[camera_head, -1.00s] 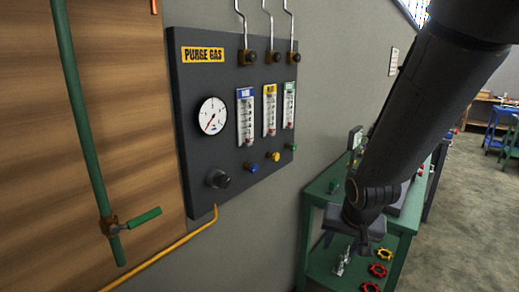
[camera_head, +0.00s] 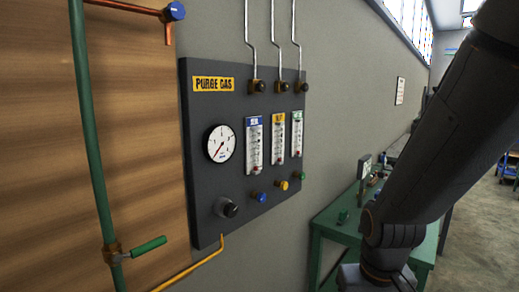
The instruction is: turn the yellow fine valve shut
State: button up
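The yellow fine valve (camera_head: 282,186) is a small yellow knob on the dark purge gas panel (camera_head: 205,110). It sits below the flowmeter with the yellow label (camera_head: 279,138), between a blue knob (camera_head: 258,197) and a green knob (camera_head: 300,176). It is in plain view and nothing touches it. My arm reaches down at the right of the picture, well to the right of the panel. My gripper is below the picture's lower edge or hidden by the arm, so its fingers do not show.
A round gauge (camera_head: 221,144) and a black knob (camera_head: 226,208) are on the panel's left side. A green pipe with a green-handled valve (camera_head: 148,246) stands left. A green bench (camera_head: 335,222) is at right, beneath my arm. The space before the panel is clear.

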aim_at(283, 185)
jog(key=u, duration=1)
jog(key=k, duration=0.7)
jog(key=z, duration=0.95)
jog(key=i, duration=0.5)
jog(key=z, duration=0.05)
